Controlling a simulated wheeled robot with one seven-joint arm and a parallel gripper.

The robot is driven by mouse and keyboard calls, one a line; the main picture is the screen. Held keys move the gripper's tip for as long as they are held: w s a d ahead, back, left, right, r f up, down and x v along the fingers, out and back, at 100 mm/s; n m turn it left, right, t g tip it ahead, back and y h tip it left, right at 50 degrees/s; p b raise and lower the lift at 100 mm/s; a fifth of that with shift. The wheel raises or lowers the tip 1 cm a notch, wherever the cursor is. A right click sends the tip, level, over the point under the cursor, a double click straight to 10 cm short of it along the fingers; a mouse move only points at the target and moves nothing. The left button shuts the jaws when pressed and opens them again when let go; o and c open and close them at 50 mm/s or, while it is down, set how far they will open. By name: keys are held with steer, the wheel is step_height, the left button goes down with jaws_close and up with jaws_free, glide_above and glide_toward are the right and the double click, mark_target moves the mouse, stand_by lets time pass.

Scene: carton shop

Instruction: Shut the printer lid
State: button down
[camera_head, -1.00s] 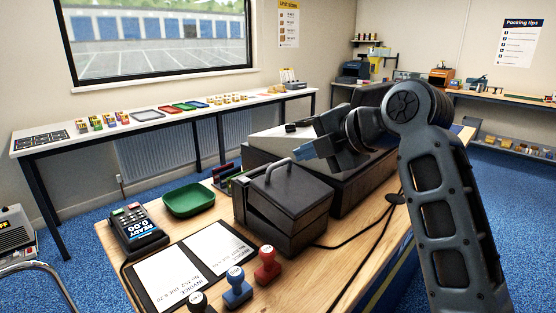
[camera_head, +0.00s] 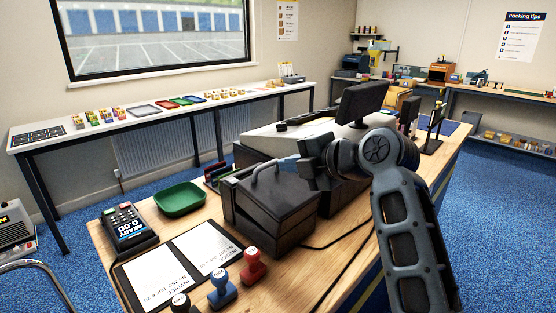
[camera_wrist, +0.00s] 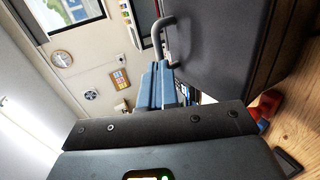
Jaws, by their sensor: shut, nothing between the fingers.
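The printer (camera_head: 254,228) is a black box on the wooden counter. Its dark lid (camera_head: 285,190) has a grey bar handle (camera_head: 264,170) and stands slightly ajar, with a wedge gap on the left side. My gripper (camera_head: 287,163) is shut and empty, its blue fingers just behind and right of the handle, above the lid's far edge. In the wrist view my shut fingers (camera_wrist: 158,85) are beside the lid (camera_wrist: 222,50) and its handle (camera_wrist: 166,25). I cannot tell whether they touch the lid.
A green tray (camera_head: 180,200), a card terminal (camera_head: 127,228), an invoice folder (camera_head: 180,263) and several stamps (camera_head: 253,267) lie left of and in front of the printer. A monitor (camera_head: 362,103) stands behind my arm. A cable runs along the counter right of the printer.

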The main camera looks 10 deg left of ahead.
mark_target(271, 180)
steer(key=shift+p+x, duration=0.5)
steer(key=shift+x, duration=1.6)
steer(key=b, duration=0.1)
steer(key=f+b, duration=0.1)
steer(key=b, duration=0.1)
steer(key=shift+w+a, duration=0.3)
steer(key=shift+a, duration=0.05)
steer(key=shift+w+a+f+h, duration=0.15)
steer(key=shift+w+a+h, duration=0.15)
steer(key=shift+w+a, duration=0.15)
steer(key=shift+a+f+g, duration=0.1)
steer(key=shift+g, duration=0.3)
steer(key=shift+s, duration=0.1)
